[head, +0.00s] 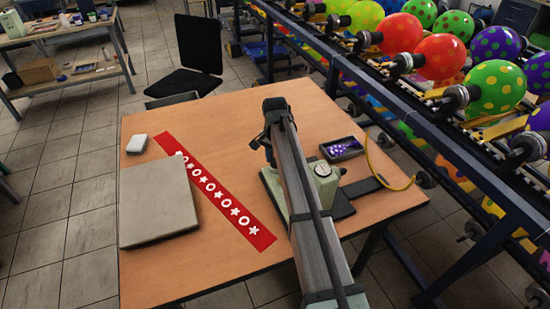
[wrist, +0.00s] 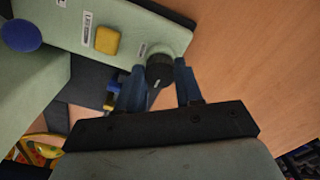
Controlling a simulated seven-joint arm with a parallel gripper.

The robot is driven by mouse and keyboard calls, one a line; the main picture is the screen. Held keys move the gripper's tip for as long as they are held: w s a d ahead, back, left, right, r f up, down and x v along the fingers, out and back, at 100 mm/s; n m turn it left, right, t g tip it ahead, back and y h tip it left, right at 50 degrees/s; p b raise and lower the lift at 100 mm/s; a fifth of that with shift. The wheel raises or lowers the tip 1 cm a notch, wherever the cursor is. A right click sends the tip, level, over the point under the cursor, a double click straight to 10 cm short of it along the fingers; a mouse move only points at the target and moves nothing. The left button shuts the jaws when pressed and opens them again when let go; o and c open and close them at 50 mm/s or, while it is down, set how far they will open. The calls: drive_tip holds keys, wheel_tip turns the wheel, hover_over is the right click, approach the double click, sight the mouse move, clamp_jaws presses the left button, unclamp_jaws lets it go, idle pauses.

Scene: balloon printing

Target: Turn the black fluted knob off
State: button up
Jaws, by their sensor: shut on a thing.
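The black fluted knob (wrist: 158,67) stands on the pale green machine panel (wrist: 125,20), near its rounded end, in the wrist view. My gripper (wrist: 160,83) has one blue fingertip on each side of the knob and is shut on it. A small pale mark shows on the knob's near side. The panel also bears a yellow square button (wrist: 107,40) and small white labels. In the head view the pale green machine (head: 324,182) is on the table's right part, partly behind my arm. The knob is hidden there.
In the head view a red strip with white shapes (head: 262,238) and a grey slab (head: 158,202) lie left of my arm. A dark screen (head: 342,148) and yellow cable (head: 385,178) are to the right. A balloon rack (head: 420,110) stands beyond.

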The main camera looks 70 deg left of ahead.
drive_tip(key=c, duration=0.4)
drive_tip(key=shift+o, duration=0.2)
drive_tip(key=n, duration=0.3)
drive_tip(key=shift+n, duration=0.4)
drive_tip(key=n, duration=0.4)
drive_tip(key=shift+n, duration=0.3)
drive_tip(key=n, duration=0.4)
drive_tip(key=shift+n, duration=0.3)
drive_tip(key=n, duration=0.4)
drive_tip(key=shift+w+n, duration=0.1)
drive_tip(key=shift+n, duration=0.3)
